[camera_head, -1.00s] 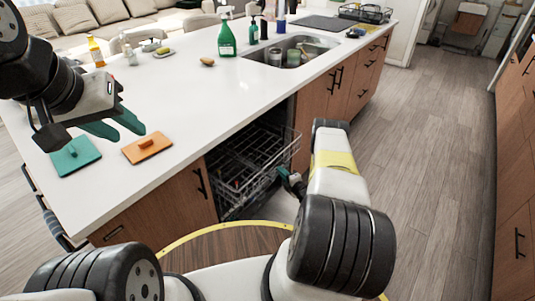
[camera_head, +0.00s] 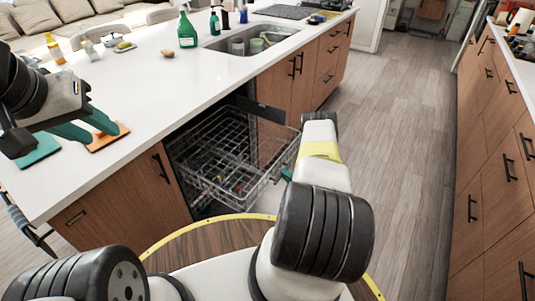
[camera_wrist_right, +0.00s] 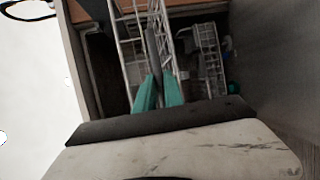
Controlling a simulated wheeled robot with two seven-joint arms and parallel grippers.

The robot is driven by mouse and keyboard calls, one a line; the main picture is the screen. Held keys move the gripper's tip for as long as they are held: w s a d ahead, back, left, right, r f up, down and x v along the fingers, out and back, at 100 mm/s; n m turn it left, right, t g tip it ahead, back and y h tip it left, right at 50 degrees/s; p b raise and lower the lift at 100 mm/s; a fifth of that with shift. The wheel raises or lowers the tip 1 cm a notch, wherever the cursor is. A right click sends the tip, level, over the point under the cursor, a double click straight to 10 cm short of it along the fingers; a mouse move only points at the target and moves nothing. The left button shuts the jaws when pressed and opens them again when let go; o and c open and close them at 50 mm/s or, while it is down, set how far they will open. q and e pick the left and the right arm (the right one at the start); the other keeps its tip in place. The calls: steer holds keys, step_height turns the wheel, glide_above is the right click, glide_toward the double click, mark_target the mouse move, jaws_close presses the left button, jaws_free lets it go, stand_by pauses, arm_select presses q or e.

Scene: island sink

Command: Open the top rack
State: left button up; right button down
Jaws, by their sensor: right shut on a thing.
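The top rack (camera_head: 215,165) is a silver wire rack that sticks out of the dishwasher opening under the island counter. It also shows in the right wrist view (camera_wrist_right: 124,45). My right gripper (camera_wrist_right: 158,82) has green fingers and is shut on the rack's front wire edge. In the head view my right arm hides most of this gripper; only a bit of green shows at the rack's right corner. My left gripper (camera_head: 92,128) hangs over the counter at the left, its green fingers apart and empty.
A green spray bottle (camera_head: 187,30) stands near the sink (camera_head: 252,40). The wooden floor (camera_head: 400,130) to the right is clear.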

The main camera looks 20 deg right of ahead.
stand_by(0.3)
steer(key=c, duration=1.5)
jaws_free()
steer(key=shift+o, duration=0.2)
steer(key=v, duration=0.7)
steer(key=shift+s, duration=0.4)
steer(key=shift+d, duration=0.1)
